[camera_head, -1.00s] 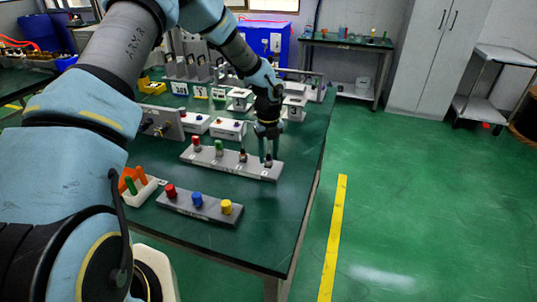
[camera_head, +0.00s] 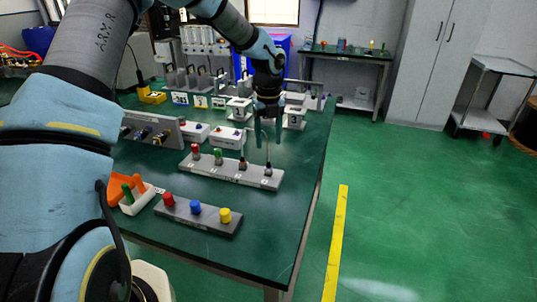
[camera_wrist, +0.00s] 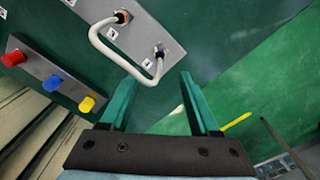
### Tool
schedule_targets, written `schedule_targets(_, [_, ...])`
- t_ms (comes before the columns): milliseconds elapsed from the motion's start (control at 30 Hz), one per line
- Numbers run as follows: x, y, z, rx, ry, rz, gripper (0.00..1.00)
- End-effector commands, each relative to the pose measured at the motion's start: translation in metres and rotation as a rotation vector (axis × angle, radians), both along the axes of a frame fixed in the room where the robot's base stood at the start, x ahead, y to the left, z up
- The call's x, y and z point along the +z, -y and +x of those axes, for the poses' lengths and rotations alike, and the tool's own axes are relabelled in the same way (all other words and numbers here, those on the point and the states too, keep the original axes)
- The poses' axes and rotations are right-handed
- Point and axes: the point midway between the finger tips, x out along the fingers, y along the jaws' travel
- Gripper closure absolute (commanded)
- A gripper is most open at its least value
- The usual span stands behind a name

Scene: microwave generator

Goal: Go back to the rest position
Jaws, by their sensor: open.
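My gripper (camera_head: 267,140) is open and raised above the right end of a light grey strip (camera_head: 228,172) on the green table. In the wrist view its two teal fingers (camera_wrist: 159,80) stand apart with nothing clamped between them. A white U-shaped link (camera_wrist: 116,58) bridges two sockets on the grey strip (camera_wrist: 132,27). Its bend shows near the space between the fingers, which seem clear of it. In the head view the strip also carries a red post (camera_head: 195,151) and a green post (camera_head: 218,155) at its left.
A darker strip with red, blue and yellow knobs (camera_head: 197,207) lies nearer. A white tray (camera_head: 137,201) with orange and green pieces is beside it. White boxes (camera_head: 227,137) and a grey panel (camera_head: 153,131) stand behind. Open floor lies right of the table edge.

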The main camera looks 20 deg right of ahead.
Motion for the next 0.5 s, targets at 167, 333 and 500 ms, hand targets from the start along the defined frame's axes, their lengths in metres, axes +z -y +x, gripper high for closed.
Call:
schedule_targets(167, [0.015,0.000,0.000,0.000,0.001,-0.001,0.38])
schedule_targets(333, [0.018,0.000,0.000,-0.001,-0.001,-0.001,0.38])
schedule_targets(500, [0.018,0.000,0.000,0.000,-0.001,-0.001,0.38])
